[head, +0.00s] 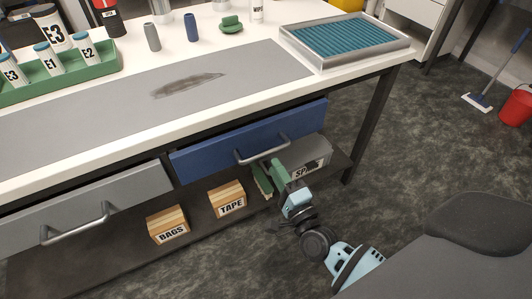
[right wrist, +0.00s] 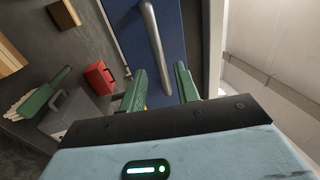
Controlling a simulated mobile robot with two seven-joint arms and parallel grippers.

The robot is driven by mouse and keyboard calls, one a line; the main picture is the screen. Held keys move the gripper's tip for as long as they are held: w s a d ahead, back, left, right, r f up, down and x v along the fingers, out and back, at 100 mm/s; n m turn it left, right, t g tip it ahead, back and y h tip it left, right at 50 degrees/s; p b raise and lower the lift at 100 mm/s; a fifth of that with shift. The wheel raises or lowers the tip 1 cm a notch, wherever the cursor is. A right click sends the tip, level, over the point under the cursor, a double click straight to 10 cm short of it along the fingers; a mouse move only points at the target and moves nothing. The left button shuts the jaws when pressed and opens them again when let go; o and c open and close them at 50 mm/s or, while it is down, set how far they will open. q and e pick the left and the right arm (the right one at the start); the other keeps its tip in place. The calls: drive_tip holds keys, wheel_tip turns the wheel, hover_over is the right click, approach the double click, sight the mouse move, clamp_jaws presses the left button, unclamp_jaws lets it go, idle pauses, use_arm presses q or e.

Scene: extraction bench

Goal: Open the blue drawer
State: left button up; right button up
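The blue drawer (head: 225,150) is under the right part of the bench, its front roughly in line with the grey drawer beside it. Its metal bar handle (head: 262,150) runs across the front. My right gripper (head: 278,167) is just below and in front of the handle's right half. In the right wrist view, its green fingers (right wrist: 160,82) are apart and the blue front (right wrist: 172,30) lies beyond them. The handle (right wrist: 153,40) runs down toward the gap between the fingers; I cannot tell whether they reach around it. My left gripper is not in view.
The grey drawer (head: 100,200) is at left. The low shelf (head: 110,240) carries BAGS (head: 168,224) and TAPE (head: 227,198) boxes and a grey box (head: 306,157). The wrist view shows a green brush (right wrist: 40,92) and red box (right wrist: 98,78). Floor in front is clear.

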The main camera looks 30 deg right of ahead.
sight(266, 151)
drive_tip(key=shift+w+r, duration=0.2)
drive_tip(key=shift+w, duration=0.8)
drive_tip(key=shift+w+r, duration=0.2)
drive_tip(key=shift+w, duration=0.85)
drive_tip(key=shift+w+r, duration=0.2)
drive_tip(key=shift+w, duration=0.8)
clamp_jaws()
